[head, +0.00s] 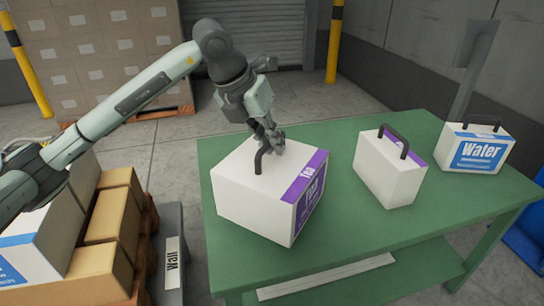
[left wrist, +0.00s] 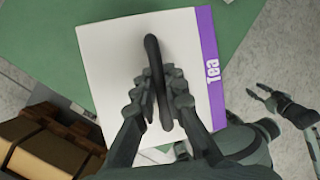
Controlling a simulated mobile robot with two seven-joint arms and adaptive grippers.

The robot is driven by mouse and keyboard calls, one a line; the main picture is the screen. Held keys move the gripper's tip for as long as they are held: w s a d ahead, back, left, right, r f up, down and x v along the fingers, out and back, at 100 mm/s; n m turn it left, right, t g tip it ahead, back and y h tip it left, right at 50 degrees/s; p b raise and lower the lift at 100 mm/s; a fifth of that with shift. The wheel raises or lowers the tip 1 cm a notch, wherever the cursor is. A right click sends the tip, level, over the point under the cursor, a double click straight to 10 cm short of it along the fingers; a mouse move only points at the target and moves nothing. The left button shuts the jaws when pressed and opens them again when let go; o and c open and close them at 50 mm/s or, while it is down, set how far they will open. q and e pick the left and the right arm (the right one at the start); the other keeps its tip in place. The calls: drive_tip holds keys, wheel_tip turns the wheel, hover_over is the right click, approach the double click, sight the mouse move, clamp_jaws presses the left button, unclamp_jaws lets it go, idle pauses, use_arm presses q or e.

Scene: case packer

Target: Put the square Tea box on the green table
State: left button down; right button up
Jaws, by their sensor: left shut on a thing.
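The square Tea box (head: 250,190) is white with a purple stripe and a dark handle on top. It is upright over the left part of the green table (head: 345,235); I cannot tell whether its base touches the top. My left gripper (head: 268,140) is above it, shut on the handle. The left wrist view shows the Tea box (left wrist: 115,60) from above, with the fingers of my left gripper (left wrist: 155,100) on both sides of the handle. My right gripper (left wrist: 258,90) shows at the right of that view, empty with its fingers apart.
A narrower white and purple box (head: 388,175) stands mid-table, and a Water box (head: 478,150) stands at the far right. Brown cartons (head: 110,225) are stacked on a pallet at the left. A grey bin marked Wall (head: 172,265) is beside the table. The table's front right is clear.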

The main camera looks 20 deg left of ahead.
sight(272, 160)
use_arm(q)
drive_tip(key=shift+w+f, duration=0.1)
drive_tip(key=shift+f, duration=1.85)
drive_tip(key=c, duration=1.6)
unclamp_jaws()
drive_tip(key=shift+f, duration=0.15)
drive_tip(key=v, duration=1.2)
drive_tip(key=shift+d, duration=0.1)
